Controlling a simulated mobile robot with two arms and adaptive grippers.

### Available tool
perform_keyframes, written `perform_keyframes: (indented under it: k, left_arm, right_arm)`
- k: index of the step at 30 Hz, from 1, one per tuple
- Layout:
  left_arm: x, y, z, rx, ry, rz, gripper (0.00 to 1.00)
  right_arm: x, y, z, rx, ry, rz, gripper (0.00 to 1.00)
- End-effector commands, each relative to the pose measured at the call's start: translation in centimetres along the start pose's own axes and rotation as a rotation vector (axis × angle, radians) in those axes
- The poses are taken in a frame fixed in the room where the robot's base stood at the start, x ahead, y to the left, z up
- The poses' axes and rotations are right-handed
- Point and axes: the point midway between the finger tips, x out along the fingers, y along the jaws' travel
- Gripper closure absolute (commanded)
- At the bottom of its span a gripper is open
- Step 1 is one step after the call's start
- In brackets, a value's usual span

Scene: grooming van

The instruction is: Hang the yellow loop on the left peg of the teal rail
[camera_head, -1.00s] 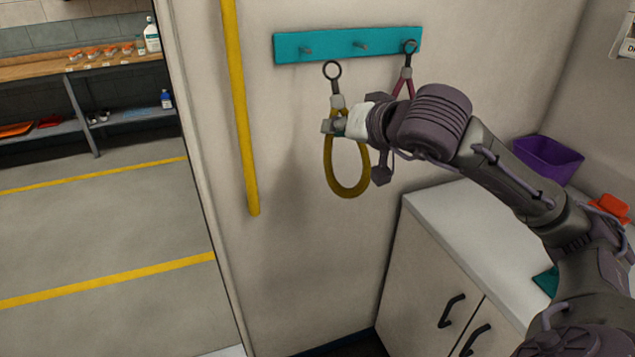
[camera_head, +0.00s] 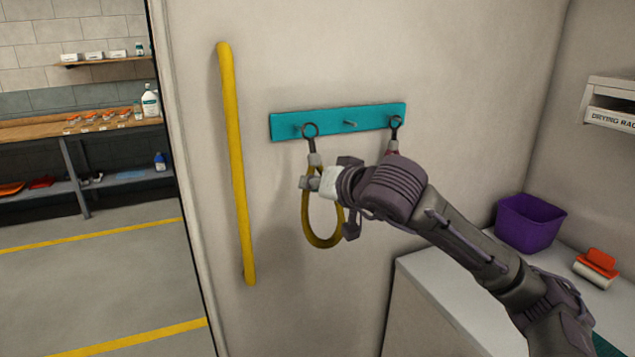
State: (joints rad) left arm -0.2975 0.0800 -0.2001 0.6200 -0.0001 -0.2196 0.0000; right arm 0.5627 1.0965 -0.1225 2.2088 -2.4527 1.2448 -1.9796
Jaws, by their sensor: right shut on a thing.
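The yellow loop (camera_head: 322,240) hangs down from my right gripper (camera_head: 313,183), which is shut on it just below its grey collar. Its dark metal ring (camera_head: 310,130) stands upright at the top and overlaps the left peg (camera_head: 300,128) of the teal rail (camera_head: 375,118) in the picture. I cannot tell whether the ring is around the peg or in front of it. The middle peg (camera_head: 350,124) is bare. My left gripper is not in view.
A yellow grab bar (camera_head: 236,170) is on the wall left of the rail. At right, a counter holds a purple bin (camera_head: 529,222) and an orange brush (camera_head: 597,265). A drying rack (camera_head: 610,105) is on the right wall.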

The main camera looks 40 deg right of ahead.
Motion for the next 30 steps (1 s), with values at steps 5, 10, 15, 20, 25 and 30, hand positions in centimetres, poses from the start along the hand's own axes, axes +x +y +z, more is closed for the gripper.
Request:
perform_keyframes:
  k: [5,10,15,20,25,30]
  left_arm:
    - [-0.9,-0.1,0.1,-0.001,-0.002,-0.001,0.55]
    - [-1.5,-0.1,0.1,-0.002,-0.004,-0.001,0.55]
    - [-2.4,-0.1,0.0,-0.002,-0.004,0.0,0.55]
    - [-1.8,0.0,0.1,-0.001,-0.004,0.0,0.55]
    - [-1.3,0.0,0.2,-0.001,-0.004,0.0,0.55]
    - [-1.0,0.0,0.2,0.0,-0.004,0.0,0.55]
  right_arm:
    - [1.0,0.0,-0.5,0.002,-0.001,0.0,1.0]
    - [2.0,0.0,-0.7,0.002,-0.002,0.0,1.0]
    - [2.9,0.0,-1.0,0.002,-0.003,-0.001,1.0]
    - [3.9,0.5,-0.7,-0.001,0.0,0.0,1.0]
    - [4.5,0.6,-0.6,-0.001,0.001,0.0,1.0]
    - [4.7,0.7,-0.6,-0.002,0.0,0.0,1.0]
